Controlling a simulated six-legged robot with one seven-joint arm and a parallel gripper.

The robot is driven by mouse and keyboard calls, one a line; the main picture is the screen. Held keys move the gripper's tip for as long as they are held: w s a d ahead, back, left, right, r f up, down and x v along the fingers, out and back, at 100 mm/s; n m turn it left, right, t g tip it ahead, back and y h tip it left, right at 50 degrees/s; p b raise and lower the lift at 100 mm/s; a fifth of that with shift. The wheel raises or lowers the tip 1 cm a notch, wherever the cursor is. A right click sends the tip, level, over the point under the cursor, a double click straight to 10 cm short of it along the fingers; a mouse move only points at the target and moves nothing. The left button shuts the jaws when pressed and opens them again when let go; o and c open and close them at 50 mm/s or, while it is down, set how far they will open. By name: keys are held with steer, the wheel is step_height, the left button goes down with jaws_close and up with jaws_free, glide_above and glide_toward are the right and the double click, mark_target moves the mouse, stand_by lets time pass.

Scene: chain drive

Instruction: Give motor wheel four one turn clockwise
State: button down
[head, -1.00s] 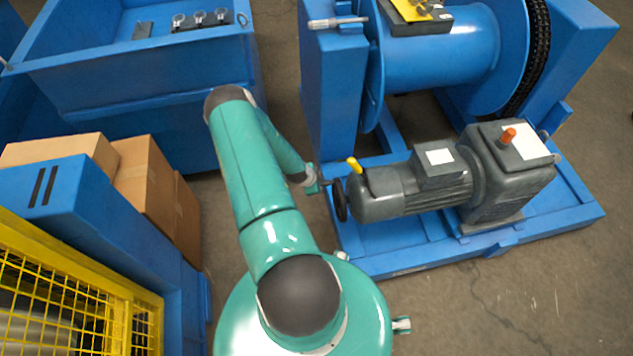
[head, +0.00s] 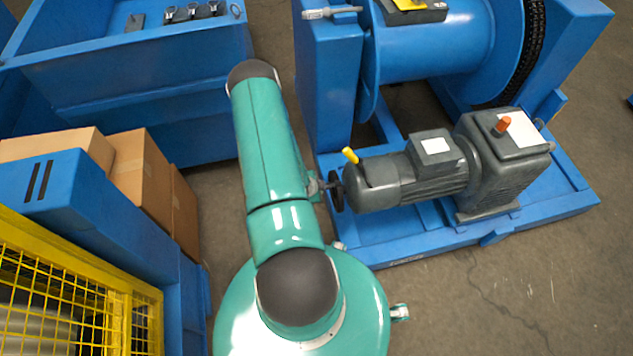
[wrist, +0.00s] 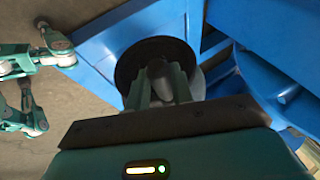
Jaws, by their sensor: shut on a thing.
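The motor wheel (head: 336,190) is a dark handwheel on the left end of the grey motor (head: 405,180). In the wrist view the wheel (wrist: 150,52) is a black disc straight ahead. My gripper (wrist: 158,80) is at the wheel's centre, with its fingers shut on the hub or a handle there; the exact grip point is hard to see. In the head view my gripper (head: 318,188) shows only in part beside the wheel, partly hidden by my green arm. A yellow lever (head: 350,156) stands above the motor's left end.
The motor sits on a blue frame (head: 440,240) with a big blue drum (head: 440,45) and a chain (head: 528,50) behind it. A blue bin (head: 140,90), cardboard boxes (head: 140,170) and a yellow mesh guard (head: 70,290) stand at the left. Floor is free at the lower right.

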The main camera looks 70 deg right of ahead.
steer(key=shift+w+d, duration=0.1)
steer(key=shift+w, duration=0.1)
steer(key=c, duration=1.2)
jaws_free()
steer(key=shift+d, duration=0.1)
steer(key=shift+r, duration=0.1)
steer(key=v, duration=1.3)
steer(key=shift+a+r, duration=0.25)
steer(key=shift+a, duration=0.05)
